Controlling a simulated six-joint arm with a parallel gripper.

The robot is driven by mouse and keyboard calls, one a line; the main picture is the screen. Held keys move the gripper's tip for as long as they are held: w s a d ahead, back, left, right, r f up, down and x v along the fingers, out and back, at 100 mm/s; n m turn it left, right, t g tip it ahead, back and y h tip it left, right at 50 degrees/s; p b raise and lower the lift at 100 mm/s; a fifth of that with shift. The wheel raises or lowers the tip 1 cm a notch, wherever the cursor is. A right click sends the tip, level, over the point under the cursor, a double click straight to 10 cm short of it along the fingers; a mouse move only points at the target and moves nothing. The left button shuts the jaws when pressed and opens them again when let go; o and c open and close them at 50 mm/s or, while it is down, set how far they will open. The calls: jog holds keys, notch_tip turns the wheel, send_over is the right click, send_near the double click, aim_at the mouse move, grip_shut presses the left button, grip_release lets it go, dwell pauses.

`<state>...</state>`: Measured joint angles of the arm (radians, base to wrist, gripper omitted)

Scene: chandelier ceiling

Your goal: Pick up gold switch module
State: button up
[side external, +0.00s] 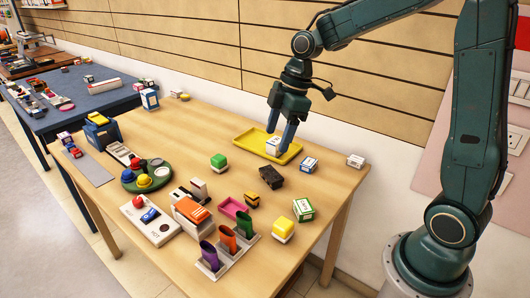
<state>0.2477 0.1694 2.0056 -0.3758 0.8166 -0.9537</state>
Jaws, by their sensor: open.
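A small module with a gold-yellow top and white base (283,228) stands on the near right part of the wooden table; I take it as the gold switch module, though its details are too small to confirm. My gripper (278,142) is open and points down over the yellow tray (248,136), well behind and apart from that module. A small white box with blue marks (273,147) is in the tray, at or between my fingertips; I cannot tell whether they touch it.
A green-and-white carton (304,210) stands right beside the yellow-topped module.

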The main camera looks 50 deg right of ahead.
aim_at(252, 194)
jog(key=w+d+f+n+g+y, duration=0.1)
jog(key=w+d+f+n, duration=0.15)
jog(key=f, duration=0.35)
jog(key=w+d+f+n+y, duration=0.1)
jog(key=w+f+n, duration=0.2)
jog(key=w+f, duration=0.15)
jog(key=shift+m, duration=0.25)
jog(key=shift+s+x, duration=0.2)
jog(key=shift+x, duration=2.05)
jog(key=shift+s+x, duration=0.2)
jog(key=shift+x, duration=2)
jog(key=shift+d+f, duration=0.15)
jog(key=shift+x, duration=2.55)
jog(key=shift+w, duration=0.1)
jog(key=c, duration=1.1)
jog(key=shift+o, duration=0.2)
